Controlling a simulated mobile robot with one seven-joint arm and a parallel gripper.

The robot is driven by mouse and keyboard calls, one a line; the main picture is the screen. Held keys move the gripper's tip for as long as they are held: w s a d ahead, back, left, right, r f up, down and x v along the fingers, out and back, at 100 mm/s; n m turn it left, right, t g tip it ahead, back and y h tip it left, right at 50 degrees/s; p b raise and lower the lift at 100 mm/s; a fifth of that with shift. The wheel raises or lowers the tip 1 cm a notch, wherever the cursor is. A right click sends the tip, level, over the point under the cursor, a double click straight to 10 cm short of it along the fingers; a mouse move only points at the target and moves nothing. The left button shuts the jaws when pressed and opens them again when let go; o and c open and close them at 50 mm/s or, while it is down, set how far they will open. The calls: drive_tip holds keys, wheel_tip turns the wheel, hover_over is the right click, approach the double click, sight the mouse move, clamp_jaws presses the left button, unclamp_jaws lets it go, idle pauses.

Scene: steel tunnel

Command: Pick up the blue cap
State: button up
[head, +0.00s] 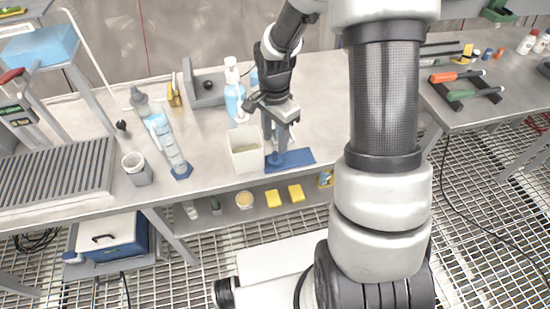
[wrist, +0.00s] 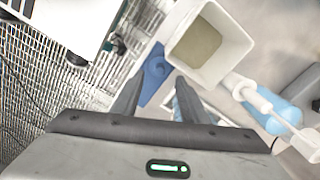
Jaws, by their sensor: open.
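The blue cap (head: 278,158) sits on a flat blue mat (head: 300,158) near the front edge of the workbench. Both are a similar blue, so the cap's outline is hard to separate. In the wrist view the cap (wrist: 155,66) shows as a rounded blue shape on the mat, ahead of the fingertips. My gripper (head: 276,146) points down just above the cap, its fingers partly hiding it. In the wrist view my gripper (wrist: 158,82) has its two dark fingers spread, with nothing held between them.
A cream open bin (head: 245,158) stands directly left of the mat, close to my gripper. A blue pump bottle (head: 235,98) is behind it. A clear cylinder with a blue base (head: 165,140) and a small cup (head: 136,168) stand farther left. The bench right of the mat is clear.

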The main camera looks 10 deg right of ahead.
sight(275, 153)
wheel_tip(275, 153, down, 7)
drive_tip(key=shift+r+b, duration=0.2)
drive_tip(key=shift+b, duration=0.1)
drive_tip(key=c, duration=0.7)
